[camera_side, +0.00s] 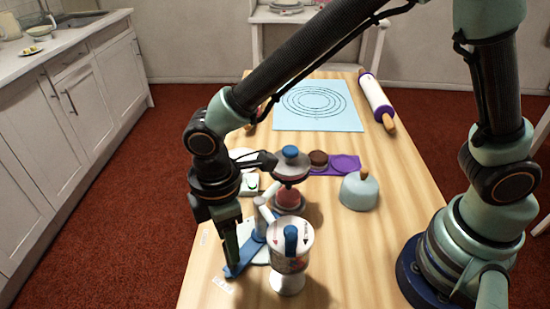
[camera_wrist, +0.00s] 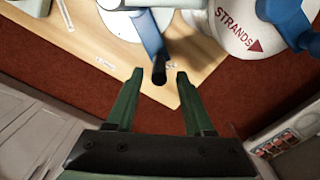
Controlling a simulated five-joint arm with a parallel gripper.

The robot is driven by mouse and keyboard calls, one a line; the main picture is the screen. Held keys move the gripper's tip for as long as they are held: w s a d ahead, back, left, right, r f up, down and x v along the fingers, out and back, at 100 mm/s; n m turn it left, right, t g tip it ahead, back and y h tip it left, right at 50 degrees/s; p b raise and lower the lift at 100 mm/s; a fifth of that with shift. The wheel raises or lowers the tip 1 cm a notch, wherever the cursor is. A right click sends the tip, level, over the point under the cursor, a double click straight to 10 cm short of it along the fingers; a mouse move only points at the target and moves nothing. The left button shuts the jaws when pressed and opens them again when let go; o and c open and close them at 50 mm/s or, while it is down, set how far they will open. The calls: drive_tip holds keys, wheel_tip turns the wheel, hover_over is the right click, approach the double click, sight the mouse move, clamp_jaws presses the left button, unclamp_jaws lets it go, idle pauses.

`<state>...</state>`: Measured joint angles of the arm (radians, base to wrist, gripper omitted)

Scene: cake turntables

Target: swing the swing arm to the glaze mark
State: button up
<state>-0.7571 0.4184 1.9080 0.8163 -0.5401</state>
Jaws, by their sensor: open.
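The swing arm is a blue bar (camera_side: 247,254) low over a pale base plate at the table's front left in the side view. In the wrist view the blue bar (camera_wrist: 149,35) runs toward me and ends in a dark round tip between my fingertips. My gripper (camera_wrist: 158,76) is open, with one green finger on each side of that tip; contact cannot be told. In the side view my gripper (camera_side: 235,262) points down at the bar's outer end. Small white labels (camera_side: 222,285) lie along the table edge; their print is too small to read, so I cannot tell which is the glaze mark.
A white turntable (camera_side: 291,262) with a blue knob stands close right of the bar; "STRANDS" shows on it in the wrist view. Behind are another blue-knobbed stand (camera_side: 291,172), a pale dome (camera_side: 359,195), a purple mat (camera_side: 345,163) and a rolling pin (camera_side: 375,97).

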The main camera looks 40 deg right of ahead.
drive_tip(key=shift+r, duration=3.45)
drive_tip(key=shift+d, duration=0.1)
